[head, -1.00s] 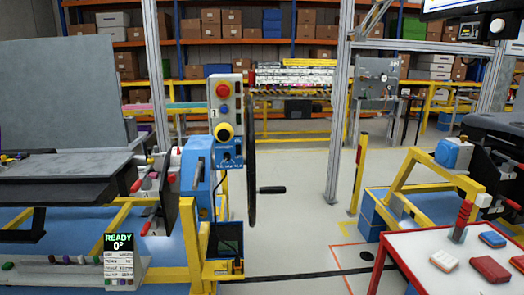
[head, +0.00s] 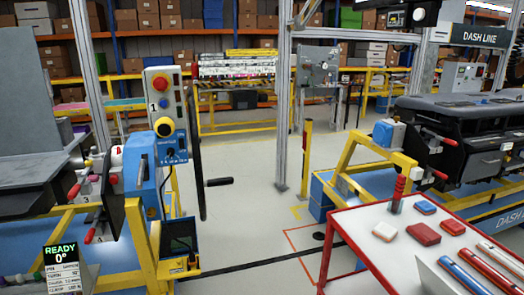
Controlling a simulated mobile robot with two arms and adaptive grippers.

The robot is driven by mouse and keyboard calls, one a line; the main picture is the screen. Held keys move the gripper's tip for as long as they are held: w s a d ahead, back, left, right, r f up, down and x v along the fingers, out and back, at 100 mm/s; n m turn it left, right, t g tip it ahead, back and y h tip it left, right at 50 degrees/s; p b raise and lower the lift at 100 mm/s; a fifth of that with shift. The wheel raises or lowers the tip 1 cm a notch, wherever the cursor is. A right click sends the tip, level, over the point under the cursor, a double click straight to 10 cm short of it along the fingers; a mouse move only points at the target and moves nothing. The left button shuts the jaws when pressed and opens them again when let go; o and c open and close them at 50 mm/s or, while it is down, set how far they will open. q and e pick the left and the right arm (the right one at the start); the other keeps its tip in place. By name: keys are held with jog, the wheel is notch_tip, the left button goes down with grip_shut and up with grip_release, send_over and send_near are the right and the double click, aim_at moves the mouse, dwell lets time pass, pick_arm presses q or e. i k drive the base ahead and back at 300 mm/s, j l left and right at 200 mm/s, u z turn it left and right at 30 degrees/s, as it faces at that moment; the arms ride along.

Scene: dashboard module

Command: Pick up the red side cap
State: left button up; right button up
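Several small parts lie on a white table with a red rim (head: 345,235) at the lower right of the head view. Among them are a red block (head: 423,235), a smaller red block (head: 453,227), a white block with a red edge (head: 384,232) and a blue block with a red edge (head: 425,208). A stack of red pieces (head: 399,190) stands upright at the table's back. I cannot tell which red part is the side cap. Neither of my grippers is in view.
Long red and blue bars (head: 490,269) lie at the table's right. A black dashboard module (head: 470,125) on a yellow frame stands behind it. A blue and yellow station with a control box (head: 162,105) stands at left.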

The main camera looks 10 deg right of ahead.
aim_at(451, 225)
jog(key=z, duration=1.7)
